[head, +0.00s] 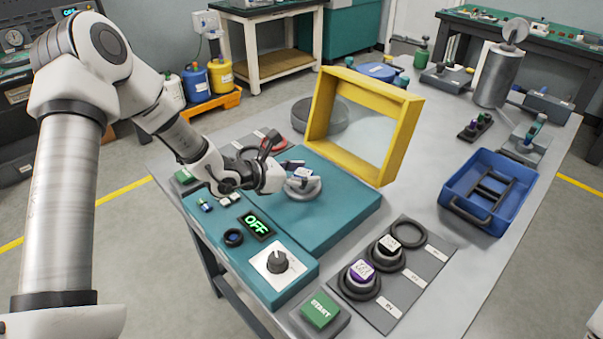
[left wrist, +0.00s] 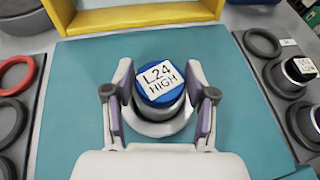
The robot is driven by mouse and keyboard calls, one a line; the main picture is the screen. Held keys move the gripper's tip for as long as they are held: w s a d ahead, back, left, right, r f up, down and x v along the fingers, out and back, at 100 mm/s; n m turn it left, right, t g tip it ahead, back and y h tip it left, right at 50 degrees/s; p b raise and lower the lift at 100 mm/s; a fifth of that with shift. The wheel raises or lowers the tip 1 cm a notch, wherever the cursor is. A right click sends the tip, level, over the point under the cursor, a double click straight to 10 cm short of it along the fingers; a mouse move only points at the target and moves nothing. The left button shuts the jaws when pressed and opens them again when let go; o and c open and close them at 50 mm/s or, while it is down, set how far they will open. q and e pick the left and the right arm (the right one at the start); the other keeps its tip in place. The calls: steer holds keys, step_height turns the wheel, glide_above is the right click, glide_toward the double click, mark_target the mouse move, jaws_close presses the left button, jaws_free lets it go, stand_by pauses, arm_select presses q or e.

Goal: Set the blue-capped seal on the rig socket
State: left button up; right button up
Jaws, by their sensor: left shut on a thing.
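The blue-capped seal (left wrist: 160,83), with a white label reading "L24 HIGH", stands between the fingers of my left gripper (left wrist: 160,100) in the left wrist view. The fingers are shut on its sides. In the head view my left gripper (head: 297,176) is over the teal rig (head: 345,212), and the seal's top shows only in part. The pale grey round socket (head: 303,192) lies directly beneath the seal. It also shows around the seal's lower part in the left wrist view (left wrist: 160,129). I cannot tell whether the seal touches it. My right gripper is out of view.
A yellow-framed clear guard (head: 398,140) stands upright behind the socket. A grey rack (head: 425,278) at the right holds a purple-capped seal (head: 361,271), a dark seal (head: 389,245) and an empty ring (head: 408,233). The rig's display reads OFF (head: 256,224). A blue bin (head: 500,165) stands farther right.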

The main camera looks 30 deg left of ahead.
arm_select(q)
steer(key=shift+f, duration=0.2)
steer(key=o, duration=1.5)
steer(key=shift+a, duration=0.15)
steer(key=shift+c, duration=0.2)
steer(key=shift+r, duration=0.1)
steer(key=shift+r+p, duration=0.3)
steer(key=shift+p, duration=0.05)
steer(key=v, duration=0.6)
steer(key=shift+s+r+p, duration=0.1)
steer(key=shift+s+p, duration=0.05)
steer(key=shift+p, duration=0.15)
steer(key=p+v, duration=0.5)
steer(key=shift+s+a, duration=0.2)
steer(key=shift+s, duration=0.1)
